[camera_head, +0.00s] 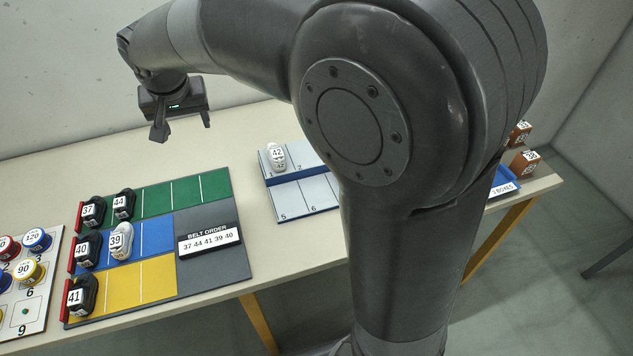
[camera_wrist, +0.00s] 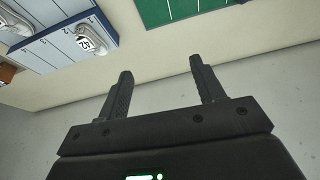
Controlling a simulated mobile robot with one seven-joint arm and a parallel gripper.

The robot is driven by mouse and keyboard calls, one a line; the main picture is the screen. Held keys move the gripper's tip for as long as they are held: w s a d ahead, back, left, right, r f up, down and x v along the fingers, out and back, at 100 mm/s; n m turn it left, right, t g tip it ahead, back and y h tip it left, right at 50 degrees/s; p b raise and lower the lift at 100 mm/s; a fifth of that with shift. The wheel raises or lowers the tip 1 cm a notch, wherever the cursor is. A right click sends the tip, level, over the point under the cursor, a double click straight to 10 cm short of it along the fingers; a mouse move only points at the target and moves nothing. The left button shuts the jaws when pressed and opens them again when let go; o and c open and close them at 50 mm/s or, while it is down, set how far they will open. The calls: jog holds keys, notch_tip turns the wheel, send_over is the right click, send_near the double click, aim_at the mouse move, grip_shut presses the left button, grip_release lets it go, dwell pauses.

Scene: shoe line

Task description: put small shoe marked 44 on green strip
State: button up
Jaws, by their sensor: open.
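The small black shoe marked 44 (camera_head: 123,204) stands on the green strip (camera_head: 186,191) of the board, just right of the black shoe marked 37 (camera_head: 92,212). My gripper (camera_head: 182,127) is open and empty, raised behind and above the board and apart from every shoe. In the wrist view the open fingers (camera_wrist: 160,70) have nothing between them. Part of the green strip (camera_wrist: 168,10) shows at the top of that view; the shoe marked 44 is outside it.
Black shoe 40 (camera_head: 88,250) and white shoe 39 (camera_head: 121,242) are on the blue strip (camera_head: 158,233), black shoe 41 (camera_head: 81,296) on the yellow strip (camera_head: 150,281). A belt order sign (camera_head: 209,240) reads 37 44 41 39 40. White shoe 42 (camera_head: 277,157) stands on a numbered rack (camera_head: 318,190), partly hidden by my arm.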

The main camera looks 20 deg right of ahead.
jog(key=s+d+r, duration=0.3)
jog(key=s+d, duration=0.9)
jog(key=d, duration=0.3)
jog(key=s+d+f, duration=0.1)
jog(key=s+d, duration=0.2)
jog(key=s, duration=0.3)
jog(key=s+d+f+t, duration=0.1)
jog(key=s+d+f, duration=0.1)
jog(key=s, duration=0.4)
jog(key=shift+s+d+f, duration=0.2)
jog(key=shift+s+d, duration=0.1)
jog(key=shift+d, duration=0.45)
